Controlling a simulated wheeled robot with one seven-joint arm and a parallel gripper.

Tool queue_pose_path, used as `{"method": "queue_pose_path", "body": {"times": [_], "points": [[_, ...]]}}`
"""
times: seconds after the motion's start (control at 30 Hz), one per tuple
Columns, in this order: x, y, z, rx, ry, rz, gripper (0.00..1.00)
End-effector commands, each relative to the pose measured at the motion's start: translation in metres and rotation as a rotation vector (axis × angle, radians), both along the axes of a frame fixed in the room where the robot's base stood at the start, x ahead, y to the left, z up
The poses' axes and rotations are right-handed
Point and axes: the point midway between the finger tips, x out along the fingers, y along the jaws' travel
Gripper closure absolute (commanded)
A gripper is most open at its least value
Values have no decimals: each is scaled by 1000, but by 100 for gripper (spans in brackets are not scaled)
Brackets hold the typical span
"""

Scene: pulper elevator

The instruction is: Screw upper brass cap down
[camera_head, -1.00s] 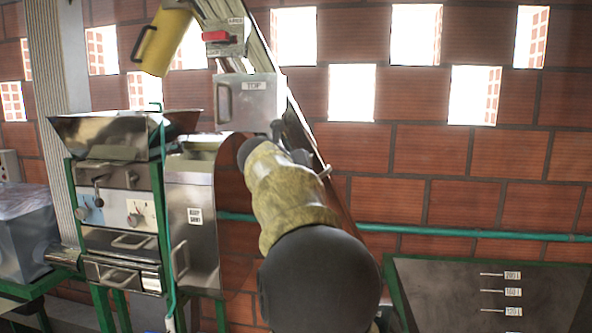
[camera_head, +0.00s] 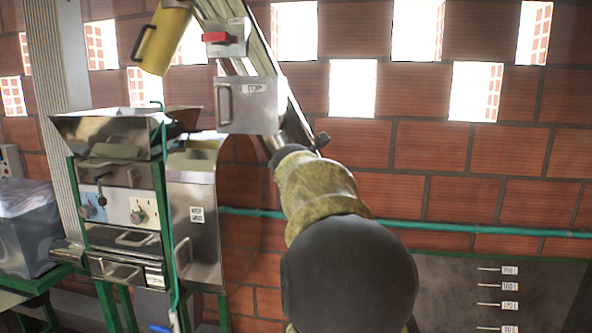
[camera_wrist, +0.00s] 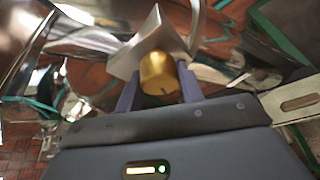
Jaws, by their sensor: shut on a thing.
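The upper brass cap (camera_wrist: 157,72) shows in the wrist view as a rounded golden piece between the two fingers of my gripper (camera_wrist: 158,84). The fingers stand on either side of it, and the gripper is shut on it. A bright angular metal piece (camera_wrist: 150,42) lies just behind the cap. How the cap sits on its thread cannot be seen. In the head view my arm hides the gripper and the cap; the arm reaches up toward the lower edge of the metal plate marked TOP (camera_head: 262,120) on the slanted elevator.
The elevator channel (camera_head: 292,128) slants down behind my arm. A red switch (camera_head: 217,37) and a yellow container (camera_head: 164,42) are above. The pulper with its steel hopper (camera_head: 105,135) stands at left. A green pipe (camera_head: 450,228) crosses the brick wall. A dark marked panel (camera_head: 450,285) stands at right.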

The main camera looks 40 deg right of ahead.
Motion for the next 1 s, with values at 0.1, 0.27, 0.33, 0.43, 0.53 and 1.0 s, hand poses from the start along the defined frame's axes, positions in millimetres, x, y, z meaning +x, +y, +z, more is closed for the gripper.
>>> {"method": "queue_pose_path", "body": {"times": [0.1, 0.27, 0.33, 0.43, 0.53, 1.0], "points": [[0, 0, -5, 29, -17, -3, 85], [0, 0, -5, 42, -31, -3, 85], [0, 0, -5, 43, -32, -2, 85], [0, 0, -6, 43, -32, -2, 85], [0, 0, -6, 43, -31, -2, 85], [0, 0, -2, 37, -37, 0, 41]]}}
